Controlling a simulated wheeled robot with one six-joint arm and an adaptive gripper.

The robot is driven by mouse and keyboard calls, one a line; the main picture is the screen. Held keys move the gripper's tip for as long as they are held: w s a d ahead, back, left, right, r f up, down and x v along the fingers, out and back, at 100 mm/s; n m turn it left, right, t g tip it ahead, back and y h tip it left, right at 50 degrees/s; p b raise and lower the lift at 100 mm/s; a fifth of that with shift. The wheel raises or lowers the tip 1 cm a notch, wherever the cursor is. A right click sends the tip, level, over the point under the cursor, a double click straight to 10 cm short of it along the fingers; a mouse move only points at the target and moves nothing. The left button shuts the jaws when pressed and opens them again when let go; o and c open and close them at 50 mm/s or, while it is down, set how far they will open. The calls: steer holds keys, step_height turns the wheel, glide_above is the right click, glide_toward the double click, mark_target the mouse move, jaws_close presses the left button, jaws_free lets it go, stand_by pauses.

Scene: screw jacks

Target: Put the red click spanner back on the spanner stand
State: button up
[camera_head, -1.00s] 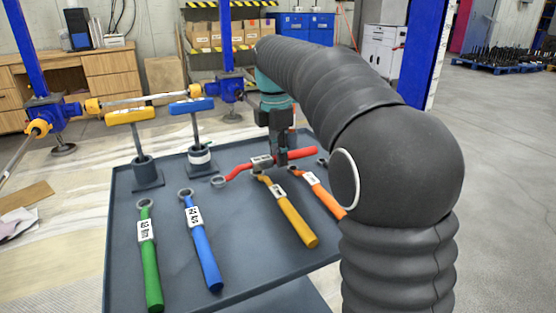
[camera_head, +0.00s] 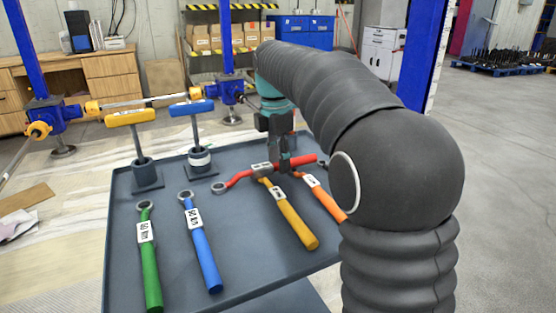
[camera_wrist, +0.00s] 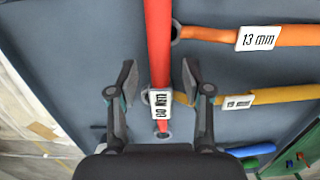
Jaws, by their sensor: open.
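The red click spanner (camera_head: 240,176) lies across the back of the grey tray (camera_head: 170,265), its ring end to the left. Its white label and red handle (camera_wrist: 158,40) show in the wrist view. My gripper (camera_head: 284,166) is at the spanner's handle. In the wrist view my gripper (camera_wrist: 158,76) is open, with one finger on each side of the red spanner, apart from it. I cannot tell a separate spanner stand from the tray on which the spanners rest.
The yellow spanner (camera_head: 297,225) and orange spanner (camera_head: 325,200) lie close in front of the red one. The blue spanner (camera_head: 205,255) and green spanner (camera_head: 150,270) lie left. Two upright T-handled tools, yellow (camera_head: 130,118) and blue (camera_head: 192,107), stand at the tray's back left.

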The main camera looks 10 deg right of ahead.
mark_target(276, 162)
step_height(276, 162, up, 12)
steer(key=p, duration=0.2)
steer(key=shift+a+f+p, duration=0.25)
steer(key=shift+a+p, duration=0.05)
steer(key=shift+p, duration=0.1)
